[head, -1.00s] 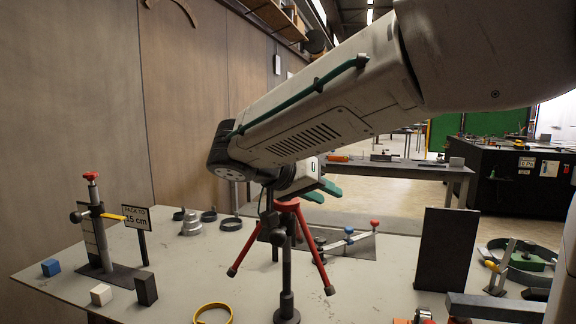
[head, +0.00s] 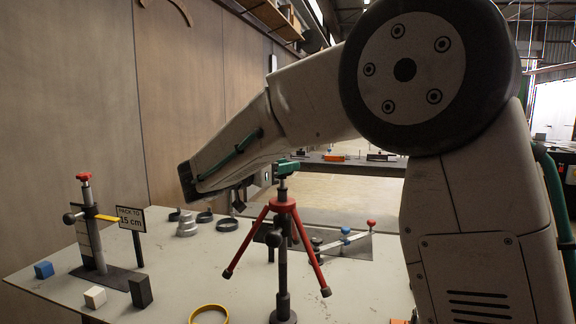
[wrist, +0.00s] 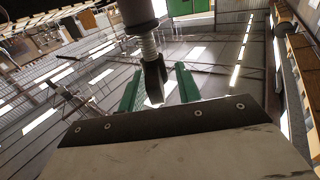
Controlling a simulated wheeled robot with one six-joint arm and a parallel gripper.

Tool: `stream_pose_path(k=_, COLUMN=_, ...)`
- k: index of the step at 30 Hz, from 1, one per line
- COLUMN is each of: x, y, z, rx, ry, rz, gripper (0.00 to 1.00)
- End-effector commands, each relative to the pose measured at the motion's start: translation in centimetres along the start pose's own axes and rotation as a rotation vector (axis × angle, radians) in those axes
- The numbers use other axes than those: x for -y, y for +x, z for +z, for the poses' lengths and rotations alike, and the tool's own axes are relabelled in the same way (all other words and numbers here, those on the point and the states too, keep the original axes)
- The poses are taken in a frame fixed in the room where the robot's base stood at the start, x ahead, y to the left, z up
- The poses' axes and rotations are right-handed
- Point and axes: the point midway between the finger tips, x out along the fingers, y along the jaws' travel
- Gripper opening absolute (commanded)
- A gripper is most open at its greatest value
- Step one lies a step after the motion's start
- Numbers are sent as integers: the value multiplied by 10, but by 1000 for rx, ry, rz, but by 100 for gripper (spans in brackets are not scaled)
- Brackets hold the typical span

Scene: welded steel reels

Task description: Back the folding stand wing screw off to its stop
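The folding stand is a red tripod (head: 282,205) with splayed legs, standing on the grey table in the middle of the head view. A dark upright with a round knob shows in front of it. In the wrist view the wing screw (wrist: 154,80) has a dark flat wing on a pale threaded shank, which runs into a black cylinder at the top. My gripper (wrist: 158,70) has its green fingers either side of the wing, apart, with a visible gap at the right. In the head view my gripper (head: 287,167) is at the stand's top; contact cannot be told.
A red-topped post (head: 92,220) with a yellow pointer and a sign (head: 131,217) stand at the left. My arm covers the right side.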

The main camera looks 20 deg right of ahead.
Motion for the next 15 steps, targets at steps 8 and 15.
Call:
stream_pose_path(k=8, x=0, y=16, z=0, rx=1, ry=0, rz=0, gripper=34)
stream_pose_path(k=15, x=0, y=15, z=0, rx=1, ry=0, rz=0, gripper=14)
